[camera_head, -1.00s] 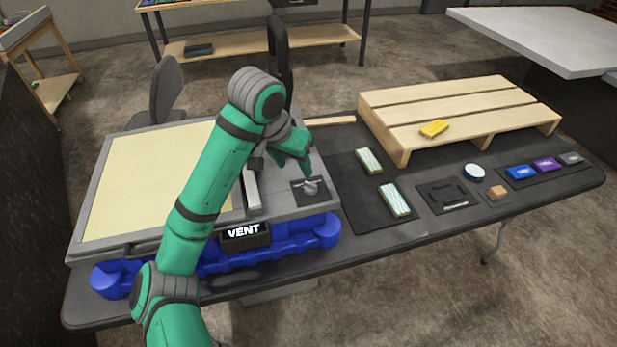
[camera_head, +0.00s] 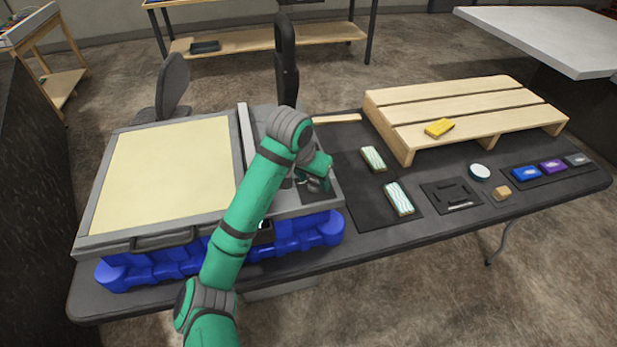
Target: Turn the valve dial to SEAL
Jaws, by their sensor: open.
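The console (camera_head: 92,226) is a grey case with a large pale yellow panel, standing on a blue base on the table. The valve dial sits on a dark square plate (camera_head: 322,197) at the console's right end; the dial is mostly hidden by my gripper. My gripper (camera_head: 314,187) is low over that plate, pointing down at the dial, and is open. Whether its fingers touch the dial or stand around it cannot be told. The display (camera_head: 264,234) on the console's front is mostly covered by my arm, and its word cannot be read.
A wooden pallet (camera_head: 470,104) with a yellow block (camera_head: 439,127) lies behind on the right. Two striped packets (camera_head: 398,198) lie on the dark mat right of the console. A white round tin (camera_head: 479,172) and small coloured boxes (camera_head: 526,173) are farther right.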

